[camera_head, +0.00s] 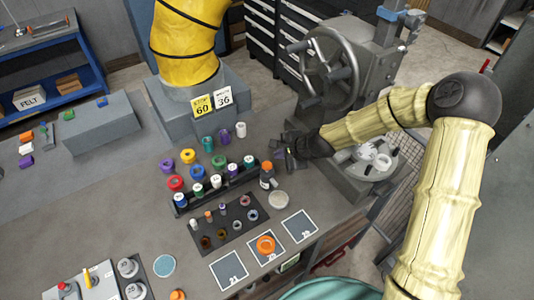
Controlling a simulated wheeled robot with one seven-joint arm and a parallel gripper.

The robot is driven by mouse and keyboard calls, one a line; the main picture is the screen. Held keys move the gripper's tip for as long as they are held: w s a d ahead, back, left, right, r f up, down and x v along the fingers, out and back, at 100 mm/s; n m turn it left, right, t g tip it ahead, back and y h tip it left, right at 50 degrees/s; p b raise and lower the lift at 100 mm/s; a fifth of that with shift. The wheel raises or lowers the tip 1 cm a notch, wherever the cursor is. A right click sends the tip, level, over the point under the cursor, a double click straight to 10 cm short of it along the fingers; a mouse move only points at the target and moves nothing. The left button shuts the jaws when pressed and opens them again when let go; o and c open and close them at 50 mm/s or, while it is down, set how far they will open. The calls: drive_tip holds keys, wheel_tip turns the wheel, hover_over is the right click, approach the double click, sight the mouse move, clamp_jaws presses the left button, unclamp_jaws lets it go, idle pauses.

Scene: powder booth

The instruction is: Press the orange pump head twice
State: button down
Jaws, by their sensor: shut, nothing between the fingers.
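A small dark bottle with an orange top (267,168) stands upright on the grey bench, near the right end of the black rack. The orange top looks like the pump head, but it is too small to make out its shape. My gripper (289,158) is shut and empty, just above and to the right of the orange top in the picture. I cannot tell whether they touch.
A black rack (216,192) with several coloured caps stands left of the bottle. A pale round dish (278,197) lies below it. An orange ring-like piece (265,245) lies on a marked square. A grey handwheel machine (331,68) stands behind my gripper.

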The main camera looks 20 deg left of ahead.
sight(267, 164)
drive_tip(key=a+r+m, duration=0.1)
drive_tip(key=w+a+m+p, duration=0.1)
drive_tip(key=w+a+r+m+y, duration=0.1)
drive_tip(key=a, duration=0.1)
drive_tip(key=shift+w+a+r+m, duration=0.1)
drive_tip(key=shift+r+m, duration=0.2)
drive_tip(key=shift+r, duration=0.05)
drive_tip(key=shift+f, duration=0.15)
wheel_tip(267, 164, down, 9)
drive_tip(key=b, duration=0.6)
drive_tip(key=shift+r, duration=0.2)
idle(1.5)
drive_tip(key=shift+f+b, duration=0.4)
drive_tip(key=shift+b, duration=0.1)
drive_tip(key=shift+f+b, duration=0.85)
drive_tip(key=shift+f, duration=0.2)
idle(1.1)
drive_tip(key=shift+r, duration=0.15)
drive_tip(key=shift+r+p, duration=1.05)
drive_tip(key=shift+r, duration=0.3)
